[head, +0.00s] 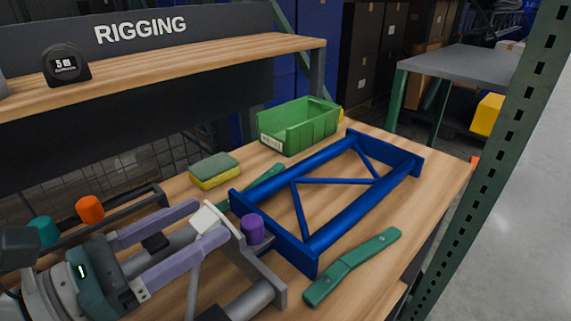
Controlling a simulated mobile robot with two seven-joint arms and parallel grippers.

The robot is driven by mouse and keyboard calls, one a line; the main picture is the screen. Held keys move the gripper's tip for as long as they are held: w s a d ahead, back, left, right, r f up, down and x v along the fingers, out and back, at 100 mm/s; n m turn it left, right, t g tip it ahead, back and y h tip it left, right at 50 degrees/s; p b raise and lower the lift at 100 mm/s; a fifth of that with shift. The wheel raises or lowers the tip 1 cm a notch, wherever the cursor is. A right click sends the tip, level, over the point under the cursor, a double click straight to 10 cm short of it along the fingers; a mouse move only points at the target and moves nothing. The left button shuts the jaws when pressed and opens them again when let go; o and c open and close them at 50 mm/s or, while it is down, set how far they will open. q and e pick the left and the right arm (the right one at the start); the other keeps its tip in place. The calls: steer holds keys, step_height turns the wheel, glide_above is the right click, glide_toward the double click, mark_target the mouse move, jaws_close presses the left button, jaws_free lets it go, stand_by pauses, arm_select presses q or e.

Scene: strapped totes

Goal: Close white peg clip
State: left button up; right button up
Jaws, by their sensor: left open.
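My left gripper (213,219), with lavender fingers and a teal body, comes in from the lower left with its fingers apart. A small white piece (206,217) shows between its fingertips, at the upper edge of a grey frame (262,284). It looks like the white peg clip, but the fingers partly cover it and I cannot tell its lid position or whether they touch it. A purple peg (252,229) stands just right of the fingertips. Orange (90,208) and teal (43,231) pegs stand farther left, the teal one partly behind my arm. My right gripper is out of view.
A blue truss frame (341,207) lies right of the grey frame on the wooden bench (446,186). A yellow-green sponge (214,171) and green bin (299,126) stand behind. A green post (498,150) rises at right.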

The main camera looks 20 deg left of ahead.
arm_select(q)
steer(key=shift+x, duration=0.75)
jaws_close()
